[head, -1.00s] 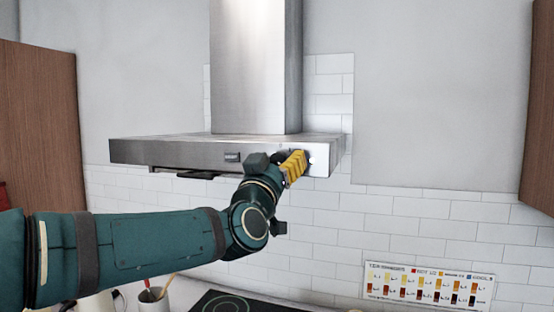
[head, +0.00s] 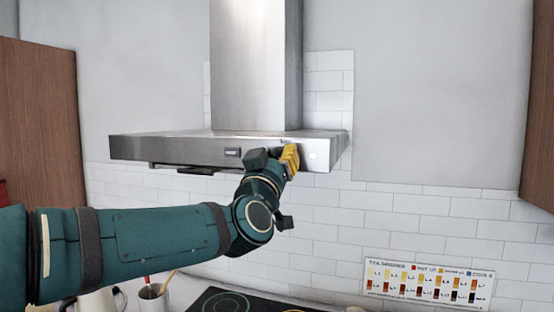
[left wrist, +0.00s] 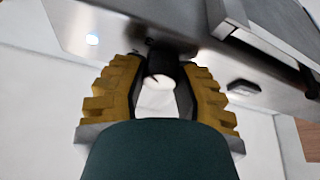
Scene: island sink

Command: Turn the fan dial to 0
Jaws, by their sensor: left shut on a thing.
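The steel range hood (head: 180,149) spans the middle of the head view, with its controls along the front face. My left gripper (head: 289,158) is at the right part of that face, its yellow fingers hiding the fan dial in the head view. In the left wrist view my left gripper (left wrist: 162,72) has a finger on each side of the fan dial (left wrist: 160,82) and is shut on it. The dial shows a pale round face; I cannot read its setting. My right gripper is not in view.
A small lit white spot (head: 312,156) is on the hood right of the gripper. Below are a black cooktop (head: 225,302) and a utensil cup (head: 153,300). A colour chart (head: 428,282) is on the tiled wall.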

